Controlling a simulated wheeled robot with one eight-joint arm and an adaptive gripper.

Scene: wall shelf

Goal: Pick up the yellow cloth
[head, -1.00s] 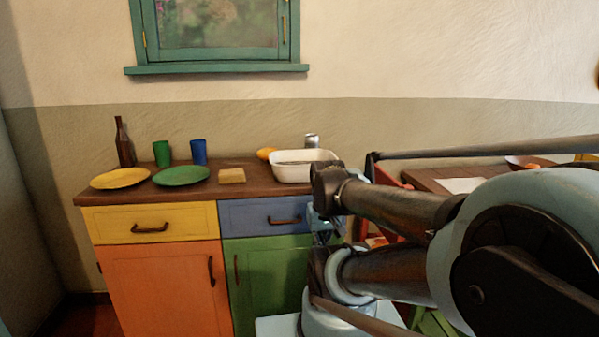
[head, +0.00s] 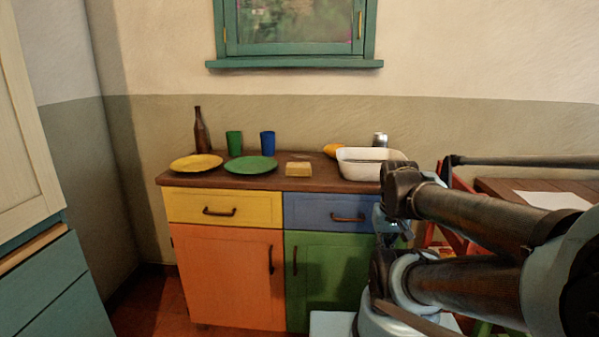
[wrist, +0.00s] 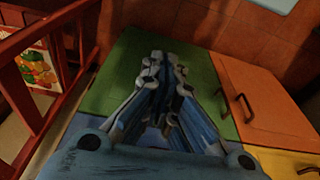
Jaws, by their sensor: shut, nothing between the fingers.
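A small yellow, block-like folded piece (head: 299,169), which looks like the yellow cloth, lies on the wooden counter (head: 235,181). It is right of the green plate (head: 251,165) and left of the white basin (head: 358,165). The wrist view does not show it. My gripper (wrist: 163,62) is shut and empty in the wrist view, in front of the green cabinet door (wrist: 207,85). In the head view my arm covers much of the right side, and the gripper's fingers cannot be made out clearly there. My gripper is apart from the cloth.
A yellow plate (head: 196,162), brown bottle (head: 201,132), green cup (head: 234,143) and blue cup (head: 267,143) stand at the counter's left. A yellow item (head: 332,150) and metal can (head: 380,140) are behind the basin.

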